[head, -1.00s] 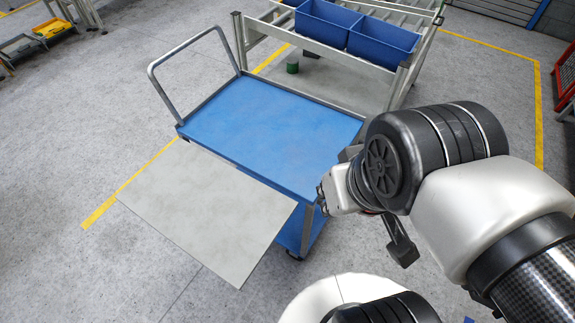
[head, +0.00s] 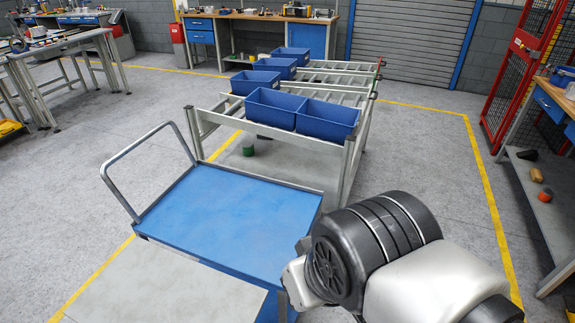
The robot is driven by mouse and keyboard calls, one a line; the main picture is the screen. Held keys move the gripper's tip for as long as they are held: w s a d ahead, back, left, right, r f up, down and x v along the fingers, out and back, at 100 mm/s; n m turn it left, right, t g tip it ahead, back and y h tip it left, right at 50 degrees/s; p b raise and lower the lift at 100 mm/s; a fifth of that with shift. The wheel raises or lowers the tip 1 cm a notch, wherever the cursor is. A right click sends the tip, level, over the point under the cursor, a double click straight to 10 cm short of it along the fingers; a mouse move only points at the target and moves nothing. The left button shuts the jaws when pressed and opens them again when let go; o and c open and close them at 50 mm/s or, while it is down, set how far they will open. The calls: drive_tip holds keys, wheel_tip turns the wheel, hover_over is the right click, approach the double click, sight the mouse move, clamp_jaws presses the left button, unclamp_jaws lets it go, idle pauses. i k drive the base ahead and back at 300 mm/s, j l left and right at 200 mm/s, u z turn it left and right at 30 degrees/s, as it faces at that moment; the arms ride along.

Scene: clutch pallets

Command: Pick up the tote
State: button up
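Several open blue totes sit on a grey roller rack. The two nearest stand side by side at its front end, a left one (head: 272,110) and a right one (head: 328,121). More blue totes stand in a row behind them, one at the left (head: 255,83), one farther back (head: 275,68) and one at the far end (head: 291,55). All look empty from here. My arm fills the lower right, well short of the totes. My gripper's fingers do not show in this view.
A blue-topped cart (head: 225,222) with a grey push handle stands empty before the roller rack (head: 345,165). A grey panel (head: 165,290) lies at its near left side. A dark green cylinder (head: 248,148) is under the rack. Floor right of the rack is clear up to a workbench (head: 540,200).

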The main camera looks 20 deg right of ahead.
sight(326, 121)
drive_tip(key=l, duration=0.3)
drive_tip(key=k+l, duration=0.15)
drive_tip(key=l, duration=0.2)
drive_tip(key=i+l, duration=0.15)
drive_tip(key=l, duration=0.25)
drive_tip(key=i+l, duration=0.2)
drive_tip(key=l, duration=0.25)
drive_tip(key=i+l+z, duration=0.1)
drive_tip(key=l, duration=0.3)
drive_tip(key=i+l, duration=0.25)
drive_tip(key=l, duration=0.15)
drive_tip(key=i+l, duration=0.2)
drive_tip(key=l, duration=0.2)
drive_tip(key=i+l, duration=0.15)
drive_tip(key=l, duration=0.25)
drive_tip(key=i+j, duration=0.1)
drive_tip(key=i, duration=0.45)
drive_tip(key=i+j+z, duration=0.15)
drive_tip(key=i, duration=0.45)
